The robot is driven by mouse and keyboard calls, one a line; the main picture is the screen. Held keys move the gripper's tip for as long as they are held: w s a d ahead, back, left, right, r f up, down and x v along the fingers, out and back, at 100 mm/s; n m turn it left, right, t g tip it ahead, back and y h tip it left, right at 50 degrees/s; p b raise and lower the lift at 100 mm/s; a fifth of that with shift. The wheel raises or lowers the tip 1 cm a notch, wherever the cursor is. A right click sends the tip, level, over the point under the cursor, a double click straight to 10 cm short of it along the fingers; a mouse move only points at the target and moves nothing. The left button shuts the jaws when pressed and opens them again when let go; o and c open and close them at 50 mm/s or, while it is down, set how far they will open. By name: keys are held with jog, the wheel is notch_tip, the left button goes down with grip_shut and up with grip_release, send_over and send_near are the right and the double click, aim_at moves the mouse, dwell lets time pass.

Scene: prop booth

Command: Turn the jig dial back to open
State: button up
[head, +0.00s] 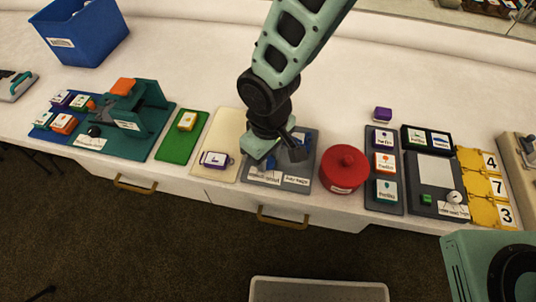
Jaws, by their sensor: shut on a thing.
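My gripper (278,150) is low over a dark grey board (303,183) in the middle of the table, its jaws closed on a blue part there. Blue pieces show beside the fingers, one at the right (299,154). The gripper and wrist hide most of the held part, so its turn position cannot be read. Two white labels (265,177) lie along the board's front, too small to read surely. I cannot tell surely which thing is the jig dial. A black knob (94,131) also shows on the teal fixture (150,118) at the left.
A red lidded pot (343,169) stands close to the right of the grey board. A cream board (226,120) with a purple-and-white tag lies close at the left. Further right are boards with coloured blocks and yellow number tiles (477,160). The table behind is mostly clear.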

aim_at(269, 159)
jog(key=shift+m, duration=1.1)
jog(key=o, duration=1)
jog(key=shift+c, duration=0.2)
notch_tip(269, 159, up, 18)
jog(key=shift+f, duration=0.25)
jog(key=shift+w, duration=0.1)
jog(key=s+d+r, duration=0.1)
jog(key=s+d, duration=0.4)
jog(key=d, duration=0.3)
jog(key=s+d+r, duration=0.1)
jog(key=s+d, duration=0.4)
jog(key=d, duration=0.4)
jog(key=shift+s+m+p, duration=0.25)
jog(key=shift+m+p, duration=0.05)
jog(key=shift+m, duration=0.1)
